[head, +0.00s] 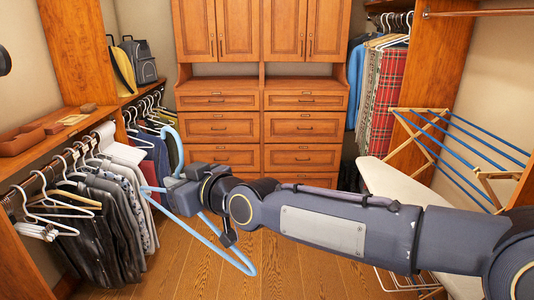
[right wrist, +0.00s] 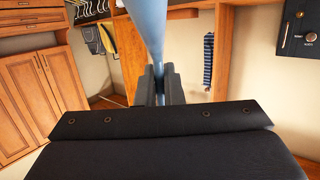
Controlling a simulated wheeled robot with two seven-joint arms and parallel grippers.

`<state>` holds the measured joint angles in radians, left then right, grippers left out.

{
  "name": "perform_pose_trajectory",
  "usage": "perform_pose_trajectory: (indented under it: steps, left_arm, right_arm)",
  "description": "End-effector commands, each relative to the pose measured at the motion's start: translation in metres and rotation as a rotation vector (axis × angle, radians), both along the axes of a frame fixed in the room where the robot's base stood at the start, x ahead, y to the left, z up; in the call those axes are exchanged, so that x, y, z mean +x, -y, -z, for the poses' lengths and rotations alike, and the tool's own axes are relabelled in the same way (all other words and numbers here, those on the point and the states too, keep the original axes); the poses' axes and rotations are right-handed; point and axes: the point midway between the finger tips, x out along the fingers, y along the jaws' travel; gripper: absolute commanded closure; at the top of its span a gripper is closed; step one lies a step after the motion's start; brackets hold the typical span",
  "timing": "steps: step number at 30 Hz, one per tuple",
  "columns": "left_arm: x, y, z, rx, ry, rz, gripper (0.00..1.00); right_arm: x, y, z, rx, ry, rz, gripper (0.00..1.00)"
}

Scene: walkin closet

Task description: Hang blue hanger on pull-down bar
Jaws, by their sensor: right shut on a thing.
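The light blue hanger (head: 238,258) is in my right gripper (head: 168,188), left of centre in the head view. Its hook (head: 174,140) points up and its long lower side slants down to the right, in front of the drawers. In the right wrist view the black fingers (right wrist: 158,88) are closed around a blue rod of the hanger (right wrist: 149,30). I cannot tell for certain which rail is the pull-down bar. A bare copper-coloured rail (head: 480,12) runs along the upper right. My left gripper is not in view.
A low rail of clothes on white hangers (head: 70,165) runs along the left, close to the held hanger. A drying rack (head: 450,150) and ironing board (head: 400,185) stand right. A drawer cabinet (head: 262,120) fills the back. Some wooden floor (head: 180,265) is clear.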

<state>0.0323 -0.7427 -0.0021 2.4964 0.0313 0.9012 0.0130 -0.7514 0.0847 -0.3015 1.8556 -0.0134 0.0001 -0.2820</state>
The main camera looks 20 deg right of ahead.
Motion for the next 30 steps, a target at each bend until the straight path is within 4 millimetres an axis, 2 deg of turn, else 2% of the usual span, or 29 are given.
perform_pose_trajectory:
  steps: [2,11,14,23,26,30]
  left_arm:
    - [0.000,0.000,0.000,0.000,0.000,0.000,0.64]
    - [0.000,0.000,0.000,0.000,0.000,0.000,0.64]
    - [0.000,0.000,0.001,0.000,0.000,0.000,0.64]
    - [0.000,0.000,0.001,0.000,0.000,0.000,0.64]
    - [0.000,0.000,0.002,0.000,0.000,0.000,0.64]
    - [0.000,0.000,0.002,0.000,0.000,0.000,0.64]
  right_arm:
    - [-0.006,-0.001,-0.010,0.000,0.005,-0.014,1.00]
    - [-0.016,-0.002,-0.023,0.001,0.000,-0.040,1.00]
    - [-0.029,-0.003,-0.039,0.004,0.002,-0.068,1.00]
    - [-0.081,-0.008,-0.090,0.003,0.006,-0.192,1.00]
    - [-0.105,-0.007,-0.109,0.004,0.008,-0.241,1.00]
    - [-0.152,-0.002,-0.140,0.003,0.011,-0.332,1.00]
